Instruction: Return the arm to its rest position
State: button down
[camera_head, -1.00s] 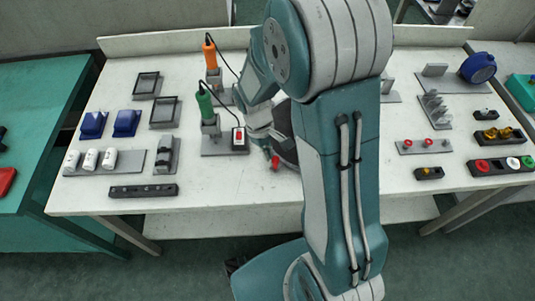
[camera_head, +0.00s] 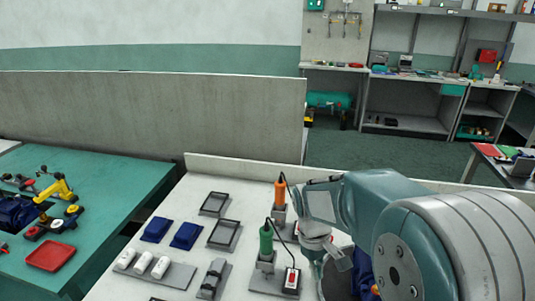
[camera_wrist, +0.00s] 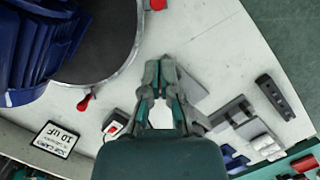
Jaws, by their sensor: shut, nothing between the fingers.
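My teal and grey arm (camera_head: 375,215) fills the lower right of the head view, bent over the white table. My gripper (camera_wrist: 160,66) is in the middle of the wrist view, its fingertips together and empty, above the white tabletop. In the head view the arm's own links and the picture edge make the fingers hard to make out. In the wrist view a blue ribbed motor (camera_wrist: 35,45) and a round dark plate (camera_wrist: 105,40) with red knobs lie left of the fingers, apart from them.
The white table (camera_head: 190,205) carries an orange-handled tool (camera_head: 280,192) and a green-handled tool (camera_head: 266,238) on stands close to my arm. Blue blocks (camera_head: 186,235), dark frames (camera_head: 224,235) and white cylinders (camera_head: 143,262) stand left. A low partition (camera_head: 150,115) runs behind.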

jog(key=s+d+r+m+t+y, duration=0.1)
jog(key=s+r+m+t, duration=0.4)
jog(key=s+r, duration=0.7)
jog(key=s+t, duration=0.2)
jog(key=s, duration=0.1)
jog(key=shift+r+m+t, duration=0.3)
jog(key=shift+r+t, duration=0.1)
jog(key=shift+d, duration=0.1)
